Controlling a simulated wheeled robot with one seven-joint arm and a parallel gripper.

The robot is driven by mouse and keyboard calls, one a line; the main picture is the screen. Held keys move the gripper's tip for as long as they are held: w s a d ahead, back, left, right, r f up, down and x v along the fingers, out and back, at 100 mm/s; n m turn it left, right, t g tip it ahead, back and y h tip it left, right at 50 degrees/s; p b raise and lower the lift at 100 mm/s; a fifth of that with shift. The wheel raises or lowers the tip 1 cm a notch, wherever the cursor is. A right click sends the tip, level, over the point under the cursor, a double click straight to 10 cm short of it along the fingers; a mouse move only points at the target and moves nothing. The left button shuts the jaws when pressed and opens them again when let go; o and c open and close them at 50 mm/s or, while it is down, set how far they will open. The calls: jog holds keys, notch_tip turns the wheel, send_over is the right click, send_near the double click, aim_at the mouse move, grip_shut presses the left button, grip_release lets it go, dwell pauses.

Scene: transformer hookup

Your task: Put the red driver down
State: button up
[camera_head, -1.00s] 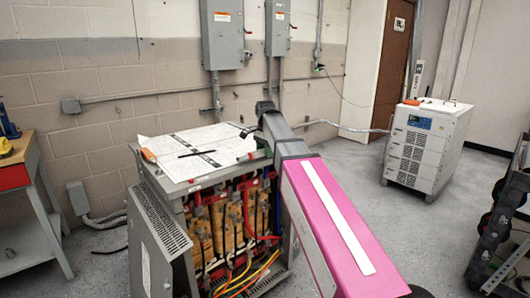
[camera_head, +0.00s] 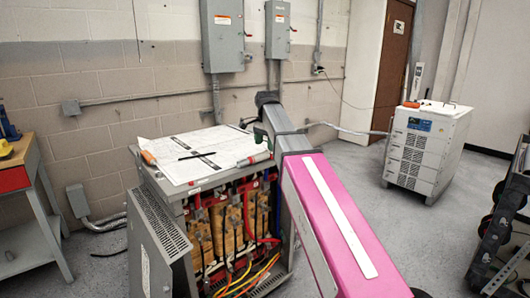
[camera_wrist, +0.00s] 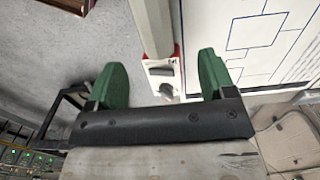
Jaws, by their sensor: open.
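A small slim thing with red on it, which looks like the red driver (camera_head: 255,159), lies at the right edge of the paper sheet on top of the transformer cabinet (camera_head: 200,186). My gripper (camera_head: 262,138) is just above it, partly hidden by my arm. In the wrist view my gripper (camera_wrist: 163,80) shows two green fingers spread wide. A red-edged white piece (camera_wrist: 177,55) shows between and beyond them, beside the drawing sheet (camera_wrist: 262,40). I see nothing clamped between the fingers. I cannot tell the driver's full shape.
An orange-handled tool (camera_head: 149,157) and a dark pen (camera_head: 196,154) lie on the sheet. The cabinet front is open on coils and cables. A workbench (camera_head: 22,165) stands at left, a white wheeled unit (camera_head: 426,145) at back right, and a dark rack (camera_head: 508,215) at far right.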

aim_at(265, 151)
notch_tip(265, 151, up, 7)
dwell(0.3)
